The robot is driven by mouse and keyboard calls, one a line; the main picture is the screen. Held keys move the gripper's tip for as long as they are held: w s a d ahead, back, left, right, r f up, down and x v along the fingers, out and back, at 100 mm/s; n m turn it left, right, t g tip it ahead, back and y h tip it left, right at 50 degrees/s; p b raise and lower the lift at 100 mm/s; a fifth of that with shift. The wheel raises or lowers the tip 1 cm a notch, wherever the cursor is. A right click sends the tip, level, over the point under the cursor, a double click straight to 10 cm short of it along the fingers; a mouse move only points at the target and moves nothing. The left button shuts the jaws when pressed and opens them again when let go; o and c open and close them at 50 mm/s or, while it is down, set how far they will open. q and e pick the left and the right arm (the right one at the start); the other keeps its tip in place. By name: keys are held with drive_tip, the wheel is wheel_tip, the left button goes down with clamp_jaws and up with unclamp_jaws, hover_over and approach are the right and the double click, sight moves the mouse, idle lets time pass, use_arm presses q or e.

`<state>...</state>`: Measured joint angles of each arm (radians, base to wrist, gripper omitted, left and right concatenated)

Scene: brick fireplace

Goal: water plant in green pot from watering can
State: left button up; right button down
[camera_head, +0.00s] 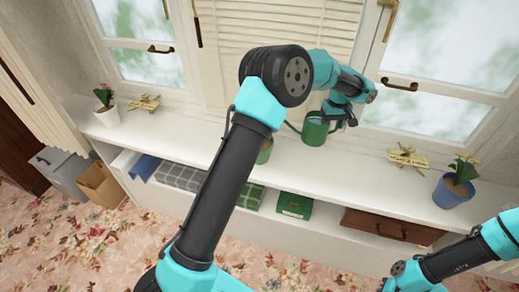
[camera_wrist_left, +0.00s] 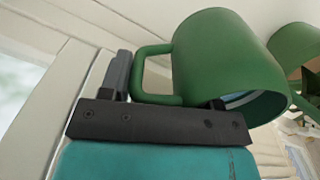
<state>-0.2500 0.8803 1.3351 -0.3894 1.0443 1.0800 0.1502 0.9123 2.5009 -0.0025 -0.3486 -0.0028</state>
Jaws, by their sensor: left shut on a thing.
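The green watering can (camera_head: 315,132) is at the windowsill shelf, its thin spout pointing left; I cannot tell whether its base touches the shelf. My left gripper (camera_head: 346,121) is shut on its handle, on the can's right side. The left wrist view shows the can (camera_wrist_left: 225,55) large, its handle (camera_wrist_left: 140,70) at the jaws and its opening toward the lower right. The green pot (camera_head: 265,152) is just left of the can, mostly hidden behind my left arm. A green pot-like shape (camera_wrist_left: 294,45) with leaves shows at that view's right edge.
A white pot plant (camera_head: 106,114) and a toy plane (camera_head: 144,103) stand at the shelf's left. Another plane (camera_head: 407,158) and a blue pot plant (camera_head: 453,190) stand at its right. The white shelf (camera_head: 350,180) is clear in front of the can. Windows are behind.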

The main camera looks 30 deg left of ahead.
use_arm(q)
drive_tip(key=shift+r, duration=1.1)
drive_tip(key=s+d+f+m, duration=0.1)
drive_tip(key=s+d+m, duration=0.2)
drive_tip(key=s+m, duration=0.2)
drive_tip(key=s+d+f+m, duration=0.1)
drive_tip(key=s+d+m, duration=0.2)
drive_tip(key=s, duration=0.6)
drive_tip(key=shift+d+f+m, duration=0.2)
drive_tip(key=shift+f+m, duration=0.2)
drive_tip(key=shift+m, duration=0.8)
drive_tip(key=shift+s, duration=0.15)
